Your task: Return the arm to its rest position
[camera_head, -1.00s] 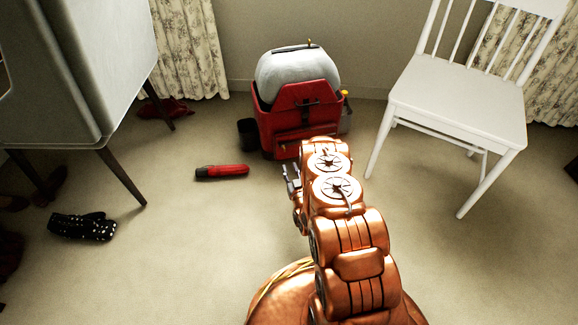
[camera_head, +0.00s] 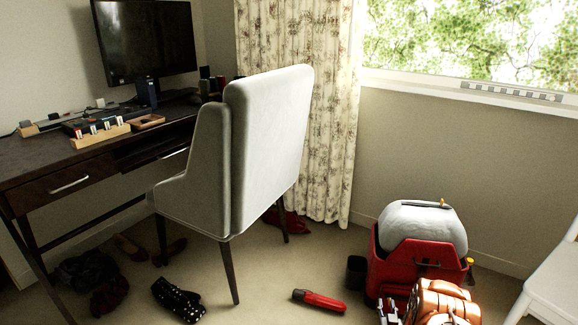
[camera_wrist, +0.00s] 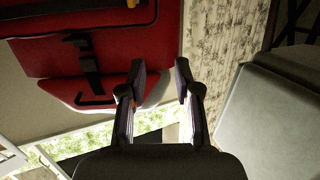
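My gripper (camera_wrist: 160,85) is open in the wrist view, with a gap between its two fingers and nothing held. In the head view its fingertips (camera_head: 388,312) show at the bottom edge, beside my copper arm. A red suitcase-like bag (camera_head: 425,255) with a pale grey rounded top (camera_head: 420,225) stands on the floor just beyond my arm. The bag also fills the upper left of the wrist view (camera_wrist: 120,50), beyond the fingers. I cannot tell the exact gap between fingers and bag. My arm hides the bag's lower right.
A grey chair (camera_head: 270,140) stands by a dark desk (camera_head: 60,160) on the left. A red and black flashlight-like object (camera_head: 320,300) and a dark spotted item (camera_head: 178,300) lie on the carpet. A black cup (camera_head: 356,272) stands beside the bag. A white chair (camera_head: 555,285) is at right.

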